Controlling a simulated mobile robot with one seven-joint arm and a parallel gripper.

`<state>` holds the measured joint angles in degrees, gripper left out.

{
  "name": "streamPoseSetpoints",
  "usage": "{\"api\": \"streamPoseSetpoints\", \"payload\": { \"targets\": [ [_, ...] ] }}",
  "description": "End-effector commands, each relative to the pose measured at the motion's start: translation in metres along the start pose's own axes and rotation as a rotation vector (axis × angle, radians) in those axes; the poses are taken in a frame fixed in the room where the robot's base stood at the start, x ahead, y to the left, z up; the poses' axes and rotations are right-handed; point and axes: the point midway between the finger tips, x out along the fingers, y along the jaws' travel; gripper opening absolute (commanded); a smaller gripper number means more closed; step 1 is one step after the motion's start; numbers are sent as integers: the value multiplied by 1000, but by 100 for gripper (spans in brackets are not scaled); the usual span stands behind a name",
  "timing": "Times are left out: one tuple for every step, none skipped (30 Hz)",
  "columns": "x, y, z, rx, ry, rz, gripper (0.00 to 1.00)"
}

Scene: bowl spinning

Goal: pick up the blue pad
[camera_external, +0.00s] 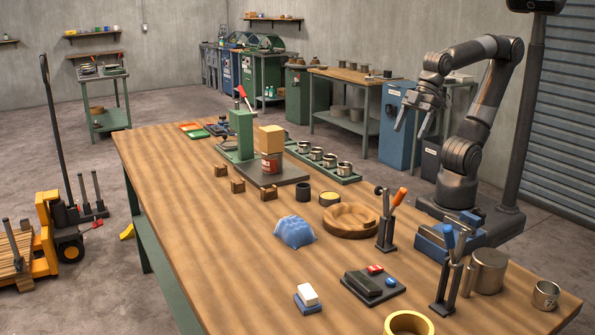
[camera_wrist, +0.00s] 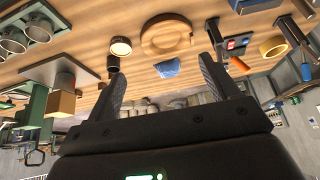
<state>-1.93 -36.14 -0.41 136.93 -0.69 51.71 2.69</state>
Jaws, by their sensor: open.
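A small flat blue pad (camera_external: 308,307) lies on the near part of the wooden table with a white block (camera_external: 307,293) on top of it. A crumpled blue cloth-like piece (camera_external: 295,232) lies mid-table, left of the round wooden bowl (camera_external: 350,219). The blue piece (camera_wrist: 168,68) and the bowl (camera_wrist: 168,36) also show in the wrist view. My gripper (camera_external: 410,131) is high above the table's far right side, well away from both blue things. Its fingers (camera_wrist: 162,66) are spread and empty in the wrist view.
A tool holder with an orange-handled tool (camera_external: 387,235) and another with blue handles (camera_external: 448,275) stand upright at the right. The table's left front is clear.

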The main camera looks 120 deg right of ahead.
Motion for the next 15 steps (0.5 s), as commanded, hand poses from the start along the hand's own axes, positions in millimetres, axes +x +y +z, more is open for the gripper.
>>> {"api": "streamPoseSetpoints", "payload": {
  "targets": [
    [2, -4, -19, 2, -9, -3, 80],
    [3, -6, -30, 6, -13, -4, 80],
    [5, -8, -45, 11, -17, -5, 80],
    [7, -10, -55, 15, -20, -5, 80],
    [9, -13, -66, 18, -23, -5, 80],
    [12, -16, -80, 23, -27, -5, 80],
    [15, -19, -90, 28, -29, -6, 80],
    [18, -22, -101, 30, -32, -6, 80],
    [22, -26, -114, 36, -36, -6, 80],
    [26, -29, -124, 40, -38, -6, 80],
    [30, -32, -134, 42, -41, -5, 80],
    [36, -37, -147, 47, -44, -4, 80],
    [41, -41, -157, 50, -47, -3, 80],
    [46, -44, -166, 53, -50, -2, 80],
    [53, -50, -179, 57, -53, -1, 80]
  ]
}}
